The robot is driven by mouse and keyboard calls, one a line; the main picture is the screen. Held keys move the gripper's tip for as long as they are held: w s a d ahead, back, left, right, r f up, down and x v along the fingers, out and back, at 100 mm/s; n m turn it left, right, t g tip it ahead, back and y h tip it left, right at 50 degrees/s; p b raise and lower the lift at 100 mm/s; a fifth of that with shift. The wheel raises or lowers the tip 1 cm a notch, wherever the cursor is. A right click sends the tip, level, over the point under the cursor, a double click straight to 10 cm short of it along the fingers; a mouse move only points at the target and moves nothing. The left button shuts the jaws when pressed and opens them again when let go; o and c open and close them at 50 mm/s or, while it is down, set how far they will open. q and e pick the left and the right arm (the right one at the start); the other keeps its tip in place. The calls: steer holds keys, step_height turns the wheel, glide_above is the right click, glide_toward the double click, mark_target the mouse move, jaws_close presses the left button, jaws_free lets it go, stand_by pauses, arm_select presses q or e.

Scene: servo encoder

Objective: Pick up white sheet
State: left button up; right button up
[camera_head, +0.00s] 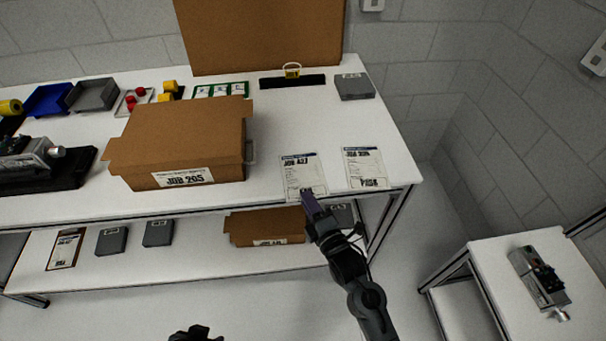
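Two white sheets lie flat near the front right of the white table (270,201). The left sheet, marked like "JOB 427" (300,172), is beside a second white sheet marked like "JOB 339" (366,168). My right gripper (305,193) is at the lower edge of the left sheet, over the table's front edge, and overlaps the sheet in the picture. I cannot tell if it touches the sheet or whether its fingers are open. A small dark part at the bottom edge (192,334) may be my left arm; its fingers cannot be made out.
A cardboard box marked "JOB 205" (183,146) stands left of the sheets. A grey case (354,87) and a black bar (293,81) lie behind. The lower shelf holds another box (265,227). A side table (500,275) with a device stands right.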

jaws_close()
